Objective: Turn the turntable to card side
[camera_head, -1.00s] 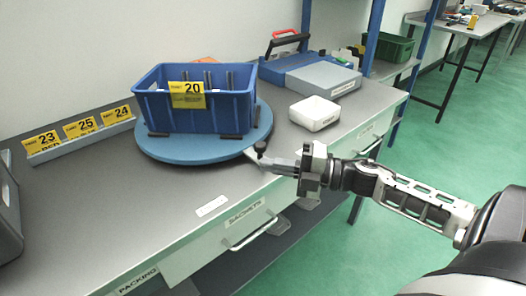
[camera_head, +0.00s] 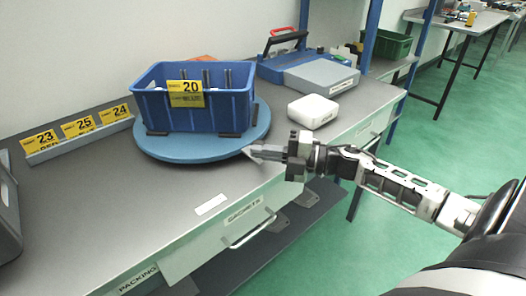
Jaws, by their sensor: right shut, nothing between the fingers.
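The turntable (camera_head: 182,152) is a round blue disc on the grey bench. A blue crate (camera_head: 150,112) stands upright on it, held at its corners by dark brackets. A yellow card marked 20 (camera_head: 186,93) is on the crate's long side that faces me. My right gripper (camera_head: 252,152) is shut and empty, its fingertips at the right front edge of the turntable. I cannot tell whether they touch it. The dark knob at that edge is not visible now, perhaps behind the fingers. My left gripper is not in view.
A rail (camera_head: 82,133) with yellow cards 23, 25 and 24 lies left of the turntable. A white box (camera_head: 313,110) stands to the right, with a grey box (camera_head: 322,76) and a blue case behind it.

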